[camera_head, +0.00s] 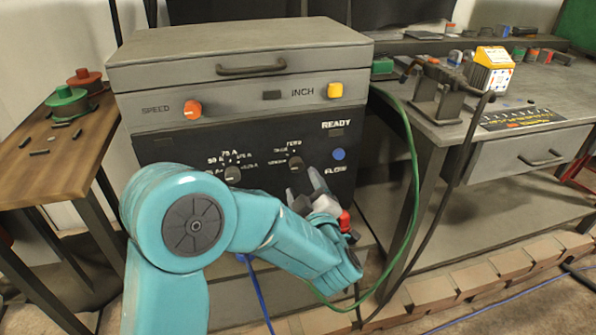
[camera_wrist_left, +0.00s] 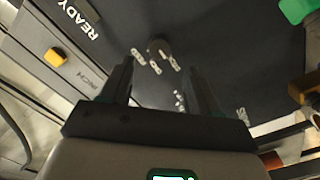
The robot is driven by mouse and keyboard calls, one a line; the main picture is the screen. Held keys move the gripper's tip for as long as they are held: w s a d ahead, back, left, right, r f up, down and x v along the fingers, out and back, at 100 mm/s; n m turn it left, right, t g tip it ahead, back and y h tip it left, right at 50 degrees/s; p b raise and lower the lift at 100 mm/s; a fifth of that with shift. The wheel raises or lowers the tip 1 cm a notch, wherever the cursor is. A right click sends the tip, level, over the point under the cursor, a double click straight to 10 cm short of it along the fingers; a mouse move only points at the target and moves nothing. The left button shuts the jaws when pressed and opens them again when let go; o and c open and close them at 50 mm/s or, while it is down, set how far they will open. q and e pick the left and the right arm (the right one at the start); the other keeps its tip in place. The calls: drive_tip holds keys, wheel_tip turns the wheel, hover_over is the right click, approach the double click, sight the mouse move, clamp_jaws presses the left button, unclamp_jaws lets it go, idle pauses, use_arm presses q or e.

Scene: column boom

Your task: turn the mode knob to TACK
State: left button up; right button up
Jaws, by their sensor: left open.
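The mode knob (camera_head: 295,163) is a small dark round knob on the black lower panel of the grey control box, with small white labels above and left of it. In the left wrist view the knob (camera_wrist_left: 158,47) sits just beyond the fingertips, roughly between them, with three white labels beside it. The labels are too small to read, and I cannot tell which one the knob points to. My left gripper (camera_head: 302,181) is open and empty, just below and right of the knob. In the wrist view its fingers (camera_wrist_left: 160,72) are spread, apart from the knob. My right gripper is out of view.
Left of the mode knob is a second dark knob (camera_head: 232,174) with amp markings. A blue button (camera_head: 338,154), yellow INCH button (camera_head: 335,90) and orange SPEED knob (camera_head: 192,109) share the box front. A green cable (camera_head: 416,180) hangs at the right, beside a workbench.

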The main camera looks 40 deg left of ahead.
sight(297, 168)
use_arm(q)
drive_tip(key=x, duration=0.7)
drive_tip(key=shift+b, duration=0.3)
drive_tip(key=c, duration=1)
